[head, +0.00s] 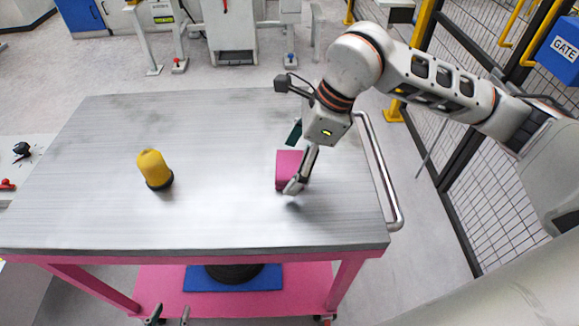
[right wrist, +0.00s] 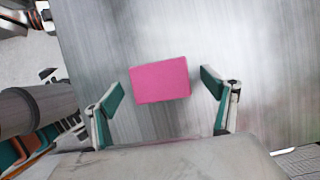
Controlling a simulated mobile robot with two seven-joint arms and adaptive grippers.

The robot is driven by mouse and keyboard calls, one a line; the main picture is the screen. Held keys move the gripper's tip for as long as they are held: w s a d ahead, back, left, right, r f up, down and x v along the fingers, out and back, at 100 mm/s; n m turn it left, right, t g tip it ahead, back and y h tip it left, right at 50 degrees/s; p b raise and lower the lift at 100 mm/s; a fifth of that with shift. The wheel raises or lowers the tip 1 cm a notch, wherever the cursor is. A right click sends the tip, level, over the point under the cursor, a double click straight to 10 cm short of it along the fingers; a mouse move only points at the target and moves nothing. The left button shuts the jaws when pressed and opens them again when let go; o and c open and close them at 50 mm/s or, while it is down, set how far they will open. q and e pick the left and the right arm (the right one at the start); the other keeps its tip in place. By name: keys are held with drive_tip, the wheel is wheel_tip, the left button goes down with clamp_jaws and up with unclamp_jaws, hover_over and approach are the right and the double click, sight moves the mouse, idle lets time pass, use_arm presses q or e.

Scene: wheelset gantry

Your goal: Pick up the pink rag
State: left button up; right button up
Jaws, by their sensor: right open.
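The pink rag (head: 287,165) is a folded block lying on the grey metal tabletop (head: 225,215), right of the middle. My right gripper (head: 294,160) is over it, with one finger on the far side and one on the near side in the head view. In the right wrist view the rag (right wrist: 160,80) shows between the two spread fingers of the right gripper (right wrist: 163,91), with a gap on each side. The right gripper is open and empty. Only the tips of my left gripper (head: 168,314) show at the bottom of the head view, apart and with nothing between them.
A yellow cylindrical object with a dark base (head: 152,168) stands on the left of the table. A metal rail (head: 380,170) runs along the table's right side. A dark round part (head: 233,272) lies on a blue mat on the pink lower shelf. The middle tabletop is clear.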

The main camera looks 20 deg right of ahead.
drive_tip(key=c, duration=1.1)
use_arm(q)
drive_tip(key=shift+s+f, duration=0.15)
drive_tip(key=shift+s, duration=0.2)
use_arm(e)
drive_tip(key=shift+r, duration=0.15)
wheel_tip(320, 180, up, 12)
drive_tip(key=p, duration=0.1)
wheel_tip(320, 180, up, 8)
hover_over(292, 163)
use_arm(q)
drive_tip(key=shift+d+r+p, duration=0.2)
drive_tip(key=shift+r+p, duration=0.3)
drive_tip(key=shift+r, duration=0.15)
use_arm(e)
drive_tip(key=shift+s, duration=0.1)
use_arm(q)
drive_tip(key=shift+w+r, duration=0.1)
